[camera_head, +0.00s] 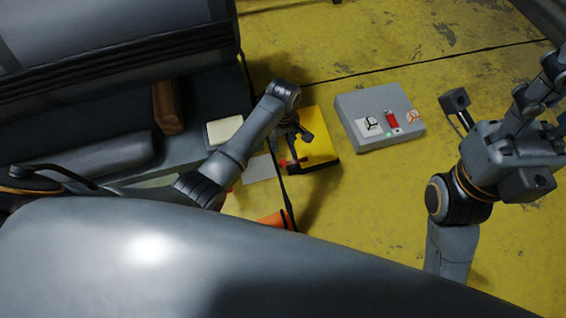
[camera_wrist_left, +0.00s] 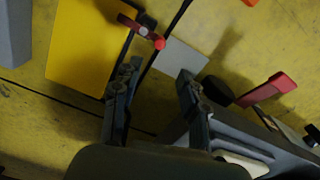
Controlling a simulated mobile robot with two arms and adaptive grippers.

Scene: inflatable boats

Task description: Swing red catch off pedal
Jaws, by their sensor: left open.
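The yellow pedal (camera_head: 322,147) is a flat block on the floor in the head view; it also shows at upper left in the left wrist view (camera_wrist_left: 82,48). The red catch (camera_head: 291,162) is a small bar with a round red end. In the left wrist view the catch (camera_wrist_left: 133,25) lies across the pedal's edge by a dark pivot. My left gripper (camera_head: 300,137) is over the pedal's near side. In the left wrist view its open fingers (camera_wrist_left: 160,72) are empty, with the catch beyond the left fingertip. My right gripper (camera_head: 490,145) is far right, apart from the pedal.
A grey box (camera_head: 375,108) with a red switch (camera_head: 391,119) stands right of the pedal. A pale grey plate (camera_wrist_left: 180,57) lies beside the pedal. A red lever (camera_wrist_left: 268,88) rises at right in the left wrist view. Yellow floor is clear beyond the box.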

